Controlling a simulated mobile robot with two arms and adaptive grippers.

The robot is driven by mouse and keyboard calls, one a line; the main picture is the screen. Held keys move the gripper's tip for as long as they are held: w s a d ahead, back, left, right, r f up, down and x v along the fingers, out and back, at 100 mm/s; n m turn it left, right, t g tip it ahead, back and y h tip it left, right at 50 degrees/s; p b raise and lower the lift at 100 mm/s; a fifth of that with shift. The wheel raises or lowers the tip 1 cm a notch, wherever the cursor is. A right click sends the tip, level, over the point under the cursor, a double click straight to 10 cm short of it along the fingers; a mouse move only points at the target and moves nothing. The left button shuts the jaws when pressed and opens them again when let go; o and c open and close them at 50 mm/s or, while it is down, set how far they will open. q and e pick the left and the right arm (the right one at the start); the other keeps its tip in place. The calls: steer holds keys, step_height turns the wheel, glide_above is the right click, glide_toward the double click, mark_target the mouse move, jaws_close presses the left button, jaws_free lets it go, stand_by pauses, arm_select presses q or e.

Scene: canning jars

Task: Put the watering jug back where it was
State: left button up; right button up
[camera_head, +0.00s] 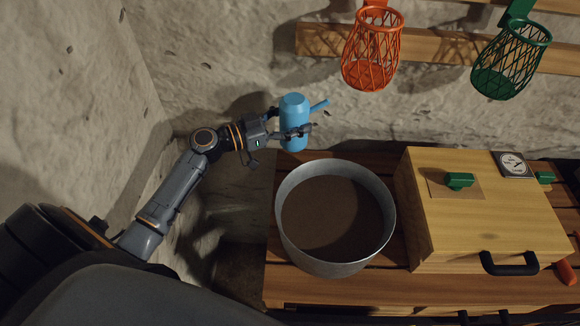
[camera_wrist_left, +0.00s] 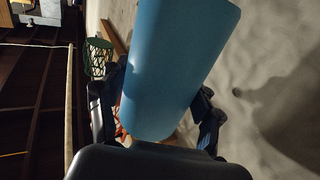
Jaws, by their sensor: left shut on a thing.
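The blue watering jug (camera_head: 294,110) stands nearly upright in my left gripper (camera_head: 301,133), with its spout pointing up to the right. The gripper is shut around the jug's body. The jug is at the back left end of the wooden bench (camera_head: 275,262), behind the metal pot. I cannot tell whether its base touches the bench. In the left wrist view the jug (camera_wrist_left: 178,62) fills the middle, between the fingers (camera_wrist_left: 158,110). My right gripper is not in view.
A large metal pot (camera_head: 335,268) of brown contents stands in front of the jug. A wooden box (camera_head: 490,225) with a black handle and a dial is to the right. Orange (camera_head: 372,50) and green (camera_head: 511,60) baskets hang on the wall. The stone wall is close behind the jug.

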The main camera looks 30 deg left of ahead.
arm_select(q)
steer(key=shift+w+a+f, duration=0.15)
steer(key=shift+a+f, duration=0.05)
steer(key=shift+f, duration=0.25)
step_height(320, 180, down, 5)
steer(key=shift+d+r+p, duration=0.1)
steer(key=shift+r+p, duration=0.05)
steer(key=shift+p, duration=0.15)
step_height(320, 180, down, 4)
steer(key=shift+f, duration=0.4)
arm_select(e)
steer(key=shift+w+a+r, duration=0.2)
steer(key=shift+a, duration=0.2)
arm_select(q)
steer(key=shift+f, duration=0.2)
steer(key=o, duration=1.4)
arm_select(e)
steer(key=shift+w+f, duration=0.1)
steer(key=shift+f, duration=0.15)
